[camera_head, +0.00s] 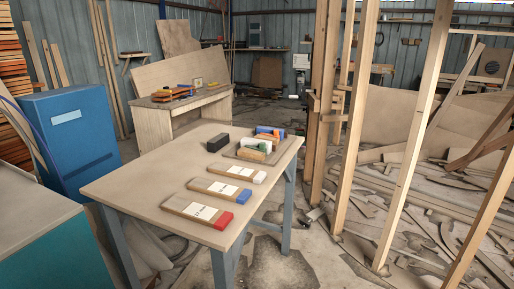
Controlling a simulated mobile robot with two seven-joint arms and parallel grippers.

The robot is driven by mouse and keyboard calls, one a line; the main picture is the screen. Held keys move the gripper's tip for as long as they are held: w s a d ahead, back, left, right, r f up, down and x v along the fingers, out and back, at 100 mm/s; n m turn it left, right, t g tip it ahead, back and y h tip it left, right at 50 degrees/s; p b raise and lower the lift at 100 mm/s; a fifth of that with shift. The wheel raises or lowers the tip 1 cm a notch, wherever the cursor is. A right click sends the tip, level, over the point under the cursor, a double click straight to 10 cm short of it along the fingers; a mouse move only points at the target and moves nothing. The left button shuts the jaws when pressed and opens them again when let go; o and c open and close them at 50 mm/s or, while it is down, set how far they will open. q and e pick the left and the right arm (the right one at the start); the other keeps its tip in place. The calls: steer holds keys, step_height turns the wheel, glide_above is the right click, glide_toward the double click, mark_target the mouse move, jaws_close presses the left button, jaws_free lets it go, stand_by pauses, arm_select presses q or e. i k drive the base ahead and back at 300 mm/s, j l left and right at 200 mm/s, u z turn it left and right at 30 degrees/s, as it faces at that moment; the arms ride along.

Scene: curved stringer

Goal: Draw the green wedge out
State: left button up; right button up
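A small green piece (264,146), which looks like the green wedge, sits among other coloured pieces on a flat tray (239,155) near the far right corner of the table. It is small in view and partly hidden by its neighbours, so I cannot tell its exact shape or what touches it. Blue and orange-red pieces (269,132) lie behind it, and a pale wooden piece lies in front. Neither of my grippers shows in the head view.
The table (130,185) has a clear left half. A black block (218,143) stands left of the tray. Three labelled boards with red (222,219), blue (245,195) and white (259,177) ends lie in front. Wooden posts (410,140) rise to the right; scraps litter the floor.

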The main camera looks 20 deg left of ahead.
mark_target(262, 149)
steer(key=i+l, duration=0.1)
steer(key=i, duration=0.4)
steer(key=i+u, duration=0.15)
steer(key=u, duration=0.3)
steer(key=i+l+u, duration=0.15)
steer(key=u, duration=0.3)
